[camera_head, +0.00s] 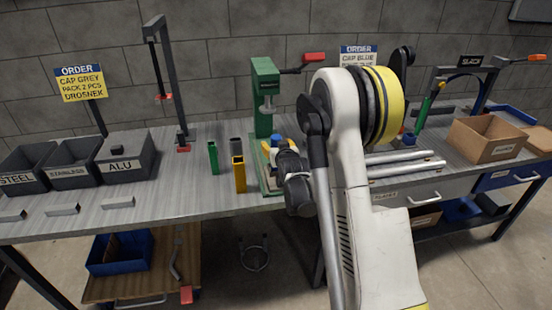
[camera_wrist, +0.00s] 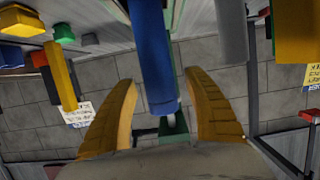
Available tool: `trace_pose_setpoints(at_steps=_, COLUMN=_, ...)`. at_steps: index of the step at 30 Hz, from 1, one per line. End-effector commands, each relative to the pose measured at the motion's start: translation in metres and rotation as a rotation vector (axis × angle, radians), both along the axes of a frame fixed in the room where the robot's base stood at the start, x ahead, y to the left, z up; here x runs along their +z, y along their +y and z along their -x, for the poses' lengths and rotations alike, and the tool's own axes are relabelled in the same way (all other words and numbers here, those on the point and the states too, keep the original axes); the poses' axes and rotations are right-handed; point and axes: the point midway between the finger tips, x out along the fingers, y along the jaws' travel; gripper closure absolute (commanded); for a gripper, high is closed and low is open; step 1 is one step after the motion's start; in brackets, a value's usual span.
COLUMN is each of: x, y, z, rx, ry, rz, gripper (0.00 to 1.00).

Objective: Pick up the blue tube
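The blue tube (camera_wrist: 152,50) stands out in the middle of the wrist view, running down from the top edge between my two yellow-orange fingers. My gripper (camera_wrist: 161,80) is open, with a visible gap on each side of the tube. In the head view my gripper (camera_head: 270,151) is at the base of the green press, mostly hidden behind my wrist. A small blue patch (camera_head: 277,142) shows beside it, probably the blue tube. Its lower part is hidden.
A green tube (camera_head: 213,158), a yellow tube (camera_head: 239,175) and a grey tube (camera_head: 236,146) stand just left of my gripper. The green press (camera_head: 264,95) rises close behind. Dark bins (camera_head: 125,167) stand at the left; a cardboard box (camera_head: 487,138) is at the right.

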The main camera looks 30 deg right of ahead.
Motion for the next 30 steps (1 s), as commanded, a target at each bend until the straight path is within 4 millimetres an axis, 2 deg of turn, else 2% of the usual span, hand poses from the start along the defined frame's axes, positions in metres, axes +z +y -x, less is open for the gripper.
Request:
trace_pose_setpoints(at_steps=1, x=0.0, y=0.0, z=0.0, rx=0.0, ry=0.0, rz=0.0, gripper=0.51)
trace_pose_setpoints(at_steps=6, x=0.0, y=0.0, z=0.0, rx=0.0, ry=0.0, rz=0.0, gripper=1.0)
trace_pose_setpoints(at_steps=20, x=0.003, y=0.0, z=0.0, rx=0.0, ry=0.0, rz=0.0, gripper=1.0)
trace_pose_setpoints(at_steps=30, x=0.035, y=0.0, z=0.0, rx=0.0, ry=0.0, rz=0.0, gripper=1.0)
